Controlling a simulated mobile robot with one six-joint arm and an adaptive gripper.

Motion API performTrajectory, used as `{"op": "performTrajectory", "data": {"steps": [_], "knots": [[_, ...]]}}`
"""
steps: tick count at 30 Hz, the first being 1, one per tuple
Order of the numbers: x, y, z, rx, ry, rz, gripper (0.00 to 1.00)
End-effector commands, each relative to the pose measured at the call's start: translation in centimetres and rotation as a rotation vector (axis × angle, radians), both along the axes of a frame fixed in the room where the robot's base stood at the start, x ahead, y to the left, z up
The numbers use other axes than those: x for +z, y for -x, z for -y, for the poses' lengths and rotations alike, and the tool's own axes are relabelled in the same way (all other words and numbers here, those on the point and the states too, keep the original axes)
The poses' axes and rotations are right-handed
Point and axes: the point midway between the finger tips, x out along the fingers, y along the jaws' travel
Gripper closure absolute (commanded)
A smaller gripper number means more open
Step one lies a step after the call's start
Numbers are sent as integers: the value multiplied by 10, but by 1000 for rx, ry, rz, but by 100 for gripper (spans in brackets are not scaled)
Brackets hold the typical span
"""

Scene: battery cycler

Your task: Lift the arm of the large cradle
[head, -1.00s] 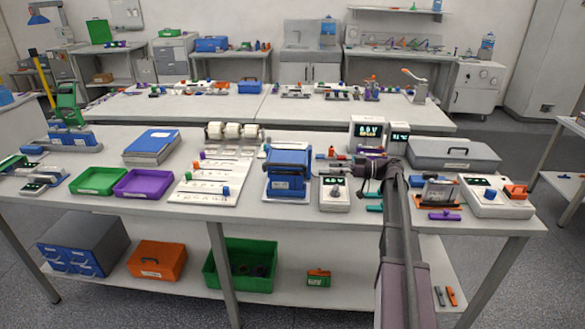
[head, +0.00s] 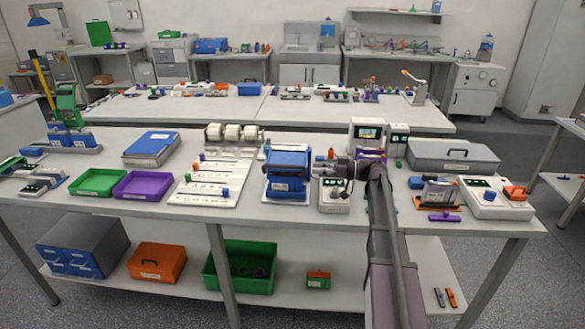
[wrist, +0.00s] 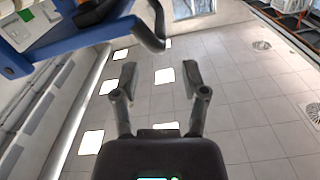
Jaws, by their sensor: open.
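The large cradle appears to be the blue boxy device (head: 287,185) near the front edge of the bench, left of my arm in the head view. My gripper (head: 318,173) is just to its right, pointing left at its side; the fingertips are too small there to tell contact. In the wrist view, my gripper (wrist: 160,78) is open with nothing between its fingers. A blue body, likely the cradle (wrist: 75,42), fills the upper left there. A dark bent bar (wrist: 152,28), possibly the cradle's arm, hangs beyond and above the fingertips, apart from them.
A white meter (head: 333,196) stands under my gripper. A white board with small parts (head: 207,183) lies left of the cradle. A grey case (head: 452,156) and a white device with an orange part (head: 495,199) stand to the right. Two displays (head: 367,133) stand behind.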

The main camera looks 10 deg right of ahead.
Motion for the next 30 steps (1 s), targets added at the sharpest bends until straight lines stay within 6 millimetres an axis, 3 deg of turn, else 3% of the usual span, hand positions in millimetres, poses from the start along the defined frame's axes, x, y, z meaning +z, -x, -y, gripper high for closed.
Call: {"op": "performTrajectory", "data": {"steps": [15,30], "knots": [[0,-22,-70,2,0,0,43],[0,-26,-82,1,0,0,43]]}}
